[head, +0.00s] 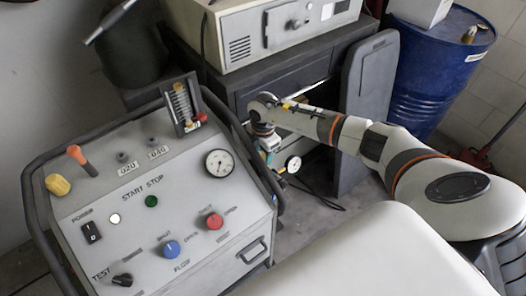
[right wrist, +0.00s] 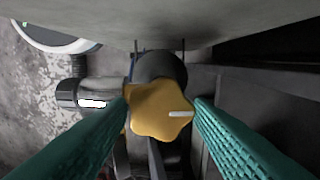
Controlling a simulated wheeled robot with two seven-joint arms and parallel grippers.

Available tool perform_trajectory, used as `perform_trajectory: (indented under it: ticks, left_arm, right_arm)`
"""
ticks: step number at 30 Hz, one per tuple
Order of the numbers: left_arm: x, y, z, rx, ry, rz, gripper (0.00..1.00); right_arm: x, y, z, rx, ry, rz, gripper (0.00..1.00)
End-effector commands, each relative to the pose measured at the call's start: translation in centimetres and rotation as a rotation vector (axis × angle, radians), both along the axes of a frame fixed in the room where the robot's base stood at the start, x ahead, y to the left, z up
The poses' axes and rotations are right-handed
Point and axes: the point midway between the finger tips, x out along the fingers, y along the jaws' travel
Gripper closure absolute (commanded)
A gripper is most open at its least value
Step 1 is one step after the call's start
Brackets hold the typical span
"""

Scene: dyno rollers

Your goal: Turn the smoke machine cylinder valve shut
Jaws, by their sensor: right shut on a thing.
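The cylinder valve's yellow lobed knob (right wrist: 160,110) sits in the middle of the right wrist view, with a short white mark on its right side. My right gripper (right wrist: 160,118) has one teal finger on each side of the knob and is shut on it. In the head view, my right gripper (head: 268,146) points down just right of the grey console, beside a small round gauge (head: 293,164). The knob is hidden there by the gripper and wrist. My left gripper is not in view.
The smoke machine console (head: 130,215) with switches, knobs and a dark tubular frame stands at left. A dark cabinet (head: 300,60) bearing a beige instrument (head: 260,40) is behind. A blue drum (head: 440,65) stands at right. A dark cable lies on the floor near the gauge.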

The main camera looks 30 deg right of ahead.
Motion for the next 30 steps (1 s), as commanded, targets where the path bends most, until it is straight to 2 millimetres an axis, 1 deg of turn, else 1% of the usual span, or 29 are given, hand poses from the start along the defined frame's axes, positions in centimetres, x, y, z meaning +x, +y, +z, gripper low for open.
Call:
perform_trajectory:
  ticks: [4, 5, 6, 8, 9, 17, 20, 23, 30]
  left_arm:
    - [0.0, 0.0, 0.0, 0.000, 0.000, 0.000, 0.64]
    - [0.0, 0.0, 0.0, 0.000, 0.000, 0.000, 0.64]
    - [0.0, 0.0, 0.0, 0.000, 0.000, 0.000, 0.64]
    - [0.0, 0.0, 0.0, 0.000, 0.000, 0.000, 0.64]
    - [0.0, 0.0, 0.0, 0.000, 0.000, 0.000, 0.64]
    - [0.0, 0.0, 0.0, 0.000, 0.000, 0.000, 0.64]
    - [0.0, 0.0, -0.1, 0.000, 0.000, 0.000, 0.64]
    - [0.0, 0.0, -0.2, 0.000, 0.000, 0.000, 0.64]
    - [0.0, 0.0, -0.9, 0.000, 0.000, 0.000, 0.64]
  right_arm:
    - [0.1, -0.1, 0.1, -0.001, -0.003, -0.003, 0.76]
    - [0.1, -0.1, 0.1, -0.001, -0.004, -0.003, 0.50]
    - [0.1, -0.1, 0.1, -0.001, -0.003, -0.002, 0.43]
    - [0.1, -0.1, 0.1, -0.001, -0.003, -0.002, 0.34]
    - [0.1, -0.1, 0.1, -0.001, -0.003, -0.001, 0.32]
    - [0.0, 0.0, 0.1, 0.000, -0.001, 0.000, 0.32]
    - [0.1, 0.0, 0.7, 0.001, -0.003, 0.001, 0.32]
    - [0.1, -0.1, 2.1, -0.001, -0.005, 0.001, 0.32]
    - [0.1, 0.0, 7.3, -0.001, -0.006, 0.001, 0.32]
